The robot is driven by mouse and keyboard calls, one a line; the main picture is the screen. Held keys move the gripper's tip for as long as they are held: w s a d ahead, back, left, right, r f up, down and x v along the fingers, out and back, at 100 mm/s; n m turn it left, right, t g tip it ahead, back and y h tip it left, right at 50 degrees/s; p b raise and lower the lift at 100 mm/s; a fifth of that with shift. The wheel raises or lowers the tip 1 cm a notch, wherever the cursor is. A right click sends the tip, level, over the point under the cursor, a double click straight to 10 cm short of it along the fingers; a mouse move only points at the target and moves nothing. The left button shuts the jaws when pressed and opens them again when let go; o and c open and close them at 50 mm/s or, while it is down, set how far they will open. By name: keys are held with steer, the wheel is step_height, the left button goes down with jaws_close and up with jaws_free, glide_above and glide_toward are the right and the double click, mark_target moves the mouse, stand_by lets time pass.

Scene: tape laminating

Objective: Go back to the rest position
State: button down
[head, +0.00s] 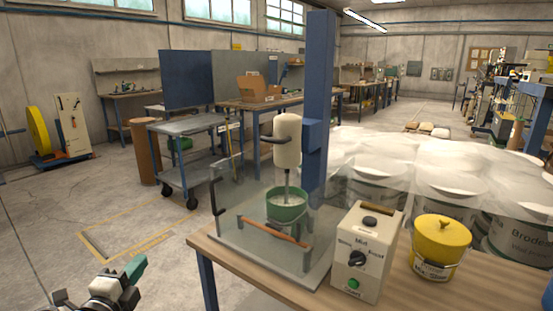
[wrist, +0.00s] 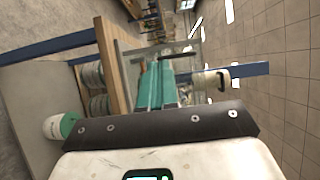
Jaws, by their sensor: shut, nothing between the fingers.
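My gripper (head: 134,269) is low at the left front in the head view, left of the wooden table (head: 232,256) and apart from it. Its teal fingers are together and empty. They also show in the middle of the wrist view (wrist: 155,86), with nothing held between them. On the table stands a mixer with a cream head (head: 287,140) above a green bowl (head: 286,205), behind a clear guard with an orange-brown handle (head: 275,231). A cream control box (head: 362,262) with a dial and green button stands to its right.
A yellow lidded pot (head: 439,248) stands on the table's right part. Several white buckets (head: 460,178) stand behind it under clear sheeting. A blue post (head: 318,100) rises behind the mixer. A blue-grey cart (head: 186,128) stands farther back. Floor left of the table is open.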

steer(key=w+d+n+t+y+p, duration=0.1)
steer(key=w+d+n+y, duration=0.25)
steer(key=d, duration=0.55)
steer(key=w+d+n+t+y+p, duration=0.1)
steer(key=w+d+n+y+p, duration=0.1)
steer(key=w+d+n, duration=0.45)
steer(key=s+d+f+n+g+y+p, duration=0.2)
steer(key=s+d+f+n+g, duration=0.15)
steer(key=d, duration=0.55)
steer(key=s+d+f+n+g+y+p, duration=0.15)
steer(key=s+d+f+n, duration=0.3)
steer(key=d, duration=0.45)
steer(key=s+d+f+n+g+h+p, duration=0.1)
steer(key=s+d+f+g, duration=0.2)
steer(key=s+d, duration=0.3)
steer(key=s+d+f+n+g+h, duration=0.1)
steer(key=s+d+f+g+h, duration=0.15)
steer(key=s+d, duration=0.25)
steer(key=s+d+g+h+p, duration=0.1)
steer(key=s+d+g, duration=0.3)
steer(key=s, duration=1.2)
steer(key=s+d+m+g+h+p, duration=0.1)
steer(key=s+d+g+h+p, duration=0.1)
steer(key=s+d, duration=0.7)
steer(key=s+g+h, duration=0.1)
steer(key=s+g, duration=0.1)
steer(key=s, duration=0.5)
steer(key=shift+d+r+p, duration=0.15)
steer(key=shift+r+p, duration=0.05)
steer(key=shift+p, duration=0.1)
